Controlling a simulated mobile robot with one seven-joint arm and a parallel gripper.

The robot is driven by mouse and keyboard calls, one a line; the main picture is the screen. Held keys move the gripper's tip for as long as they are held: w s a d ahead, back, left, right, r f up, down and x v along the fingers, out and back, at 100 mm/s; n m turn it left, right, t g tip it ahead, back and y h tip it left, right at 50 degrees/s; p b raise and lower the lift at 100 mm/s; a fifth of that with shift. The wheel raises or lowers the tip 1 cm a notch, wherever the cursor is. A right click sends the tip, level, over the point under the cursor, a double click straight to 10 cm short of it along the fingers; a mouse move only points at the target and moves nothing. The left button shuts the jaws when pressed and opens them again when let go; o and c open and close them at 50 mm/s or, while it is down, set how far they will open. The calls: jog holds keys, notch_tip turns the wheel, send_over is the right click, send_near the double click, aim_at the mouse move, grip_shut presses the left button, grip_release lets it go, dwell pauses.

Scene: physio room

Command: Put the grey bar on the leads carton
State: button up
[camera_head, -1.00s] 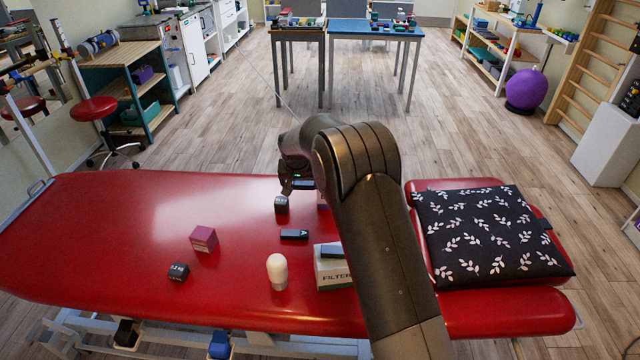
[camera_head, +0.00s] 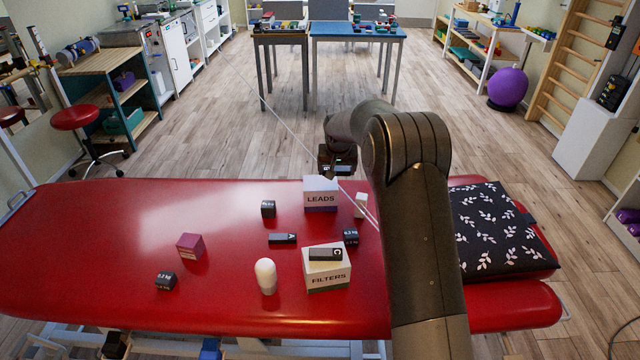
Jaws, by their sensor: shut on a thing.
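The leads carton (camera_head: 321,199) is a white box with a purple band, marked LEADS, standing near the far edge of the red couch. My gripper (camera_head: 338,172) is shut on a small dark bar-like thing, which I take for the grey bar; it is mostly hidden by the gripper. In the picture, the gripper is just above the carton's top, slightly to the right. Its exact height and distance from the carton are hard to tell. The carton's top looks empty where it shows.
A filters carton (camera_head: 327,280) bears a dark bar marked C (camera_head: 325,254). A bar marked A (camera_head: 283,238), several dark cubes, a purple box (camera_head: 190,246) and a white rounded object (camera_head: 265,276) lie on the couch (camera_head: 110,240). A patterned cushion (camera_head: 500,235) is at right.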

send_over(320, 188)
jog(key=s, duration=0.2)
notch_tip(320, 188, down, 4)
jog(key=shift+w+f, duration=0.15)
jog(key=shift+f, duration=1.5)
jog(key=shift+f, duration=0.15)
jog(key=o, duration=0.9)
jog(key=v, duration=1.2)
